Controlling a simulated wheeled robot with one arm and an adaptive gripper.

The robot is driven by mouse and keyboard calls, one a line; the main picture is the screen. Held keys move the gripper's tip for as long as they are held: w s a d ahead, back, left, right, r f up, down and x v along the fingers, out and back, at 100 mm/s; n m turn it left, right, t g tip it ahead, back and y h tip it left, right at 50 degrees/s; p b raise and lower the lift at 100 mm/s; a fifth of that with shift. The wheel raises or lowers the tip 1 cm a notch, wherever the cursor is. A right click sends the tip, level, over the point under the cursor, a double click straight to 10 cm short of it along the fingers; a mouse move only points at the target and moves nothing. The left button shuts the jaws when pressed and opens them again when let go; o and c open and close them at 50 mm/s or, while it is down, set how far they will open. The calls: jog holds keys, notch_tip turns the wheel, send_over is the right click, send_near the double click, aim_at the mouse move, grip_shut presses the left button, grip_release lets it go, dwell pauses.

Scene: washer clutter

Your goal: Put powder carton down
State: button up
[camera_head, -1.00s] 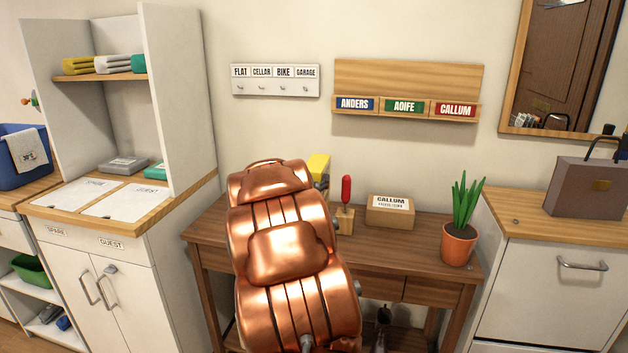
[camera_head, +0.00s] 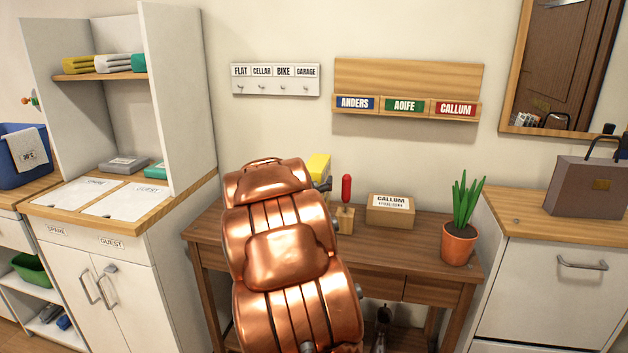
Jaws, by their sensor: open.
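A yellow box (camera_head: 319,167), which looks like the powder carton, shows above the back of the brown wooden table, near the wall. Its lower part is hidden behind my copper-coloured arm, so I cannot see whether it touches the tabletop. A small dark part of my gripper (camera_head: 326,186) shows at the box's right side. The rest of the gripper is hidden by my arm. The jaws are open; whether a finger still touches the box cannot be seen.
On the table (camera_head: 365,245), a red-handled tool (camera_head: 346,190) stands in a wooden block close right of the box. A cardboard box labelled Callum (camera_head: 390,211) and a potted plant (camera_head: 459,243) stand further right. Bare tabletop lies between them.

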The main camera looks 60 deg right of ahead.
jog(key=v, duration=1)
jog(key=shift+s+a+b, duration=0.15)
jog(key=shift+a+b, duration=0.2)
